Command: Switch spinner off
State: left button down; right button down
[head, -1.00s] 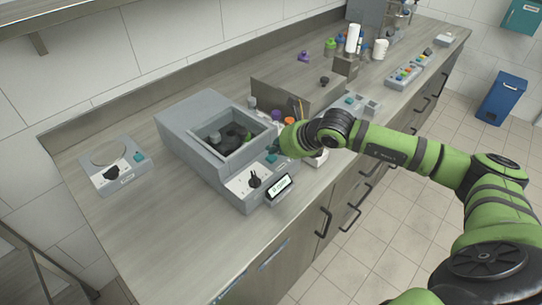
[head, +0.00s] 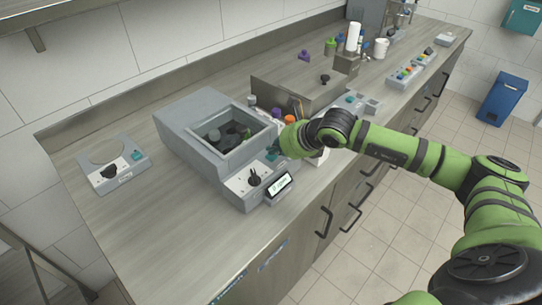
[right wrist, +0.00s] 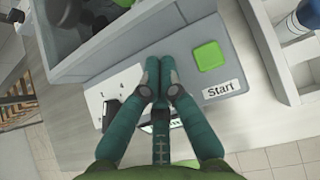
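The spinner (head: 174,113) is a grey box on the counter, with an open square well holding a dark rotor and cups (head: 226,134). Its front panel has a black knob (head: 254,178) and a small lit display (head: 279,185). In the right wrist view the panel shows a bright green button (right wrist: 208,55) beside the word "Start". In the head view the right gripper (head: 275,155) is at the panel's right end and hides the button. My left gripper is not in view.
A smaller grey device (head: 120,165) with a round cutout, knob and teal button stands to the left. Further back are a button panel (head: 404,76) and a paper roll (head: 353,37). The front-left counter is clear.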

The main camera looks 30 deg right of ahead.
aim_at(275, 156)
jog(key=shift+f+b, duration=0.2)
jog(key=shift+b, duration=0.1)
dwell(0.4)
jog(key=shift+r, duration=0.65)
jog(key=shift+r+p, duration=1.2)
jog(key=shift+r, duration=1.85)
